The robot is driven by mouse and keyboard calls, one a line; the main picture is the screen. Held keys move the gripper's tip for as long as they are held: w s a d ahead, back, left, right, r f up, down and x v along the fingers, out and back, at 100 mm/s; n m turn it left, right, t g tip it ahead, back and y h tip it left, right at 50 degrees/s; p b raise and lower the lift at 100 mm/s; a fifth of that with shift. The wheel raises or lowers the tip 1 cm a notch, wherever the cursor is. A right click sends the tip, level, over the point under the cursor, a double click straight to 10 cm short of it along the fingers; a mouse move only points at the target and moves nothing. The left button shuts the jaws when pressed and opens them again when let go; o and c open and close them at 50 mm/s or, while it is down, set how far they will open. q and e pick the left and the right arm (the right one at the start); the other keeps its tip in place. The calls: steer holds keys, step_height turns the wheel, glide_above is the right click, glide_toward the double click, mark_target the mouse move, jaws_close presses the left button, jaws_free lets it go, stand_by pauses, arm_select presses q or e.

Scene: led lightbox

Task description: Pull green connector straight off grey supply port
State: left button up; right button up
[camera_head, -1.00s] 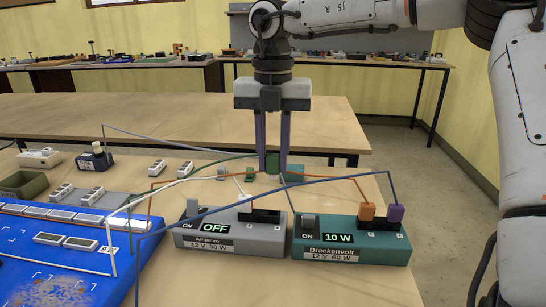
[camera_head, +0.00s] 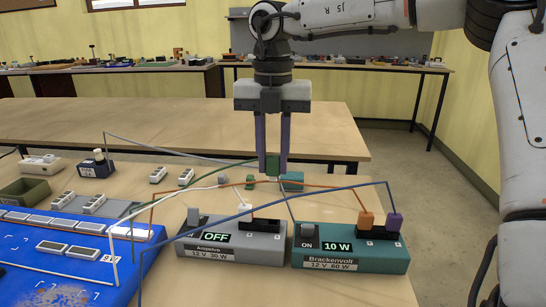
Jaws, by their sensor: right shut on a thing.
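My right gripper (camera_head: 273,172) points straight down behind the two supplies, its purple fingers shut on a green connector (camera_head: 272,166). The connector is upright between the fingertips and clear of the grey supply's black port block. The grey supply (camera_head: 264,248), labelled Ampelvo 12 V 30 W, stands at the front middle with its display reading OFF. A white connector (camera_head: 244,207) is at the left of its port block (camera_head: 261,225). Whether the held connector touches the table behind is hard to tell. My left gripper is not in view.
Several thin wires cross above the supplies. A blue board (camera_head: 95,262) lies left. A teal block (camera_head: 292,181) sits close beside the gripper.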

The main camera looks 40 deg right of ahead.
mark_target(273, 157)
steer(key=shift+r, duration=0.1)
steer(key=shift+r+p, duration=2.6)
steer(key=shift+r, duration=0.35)
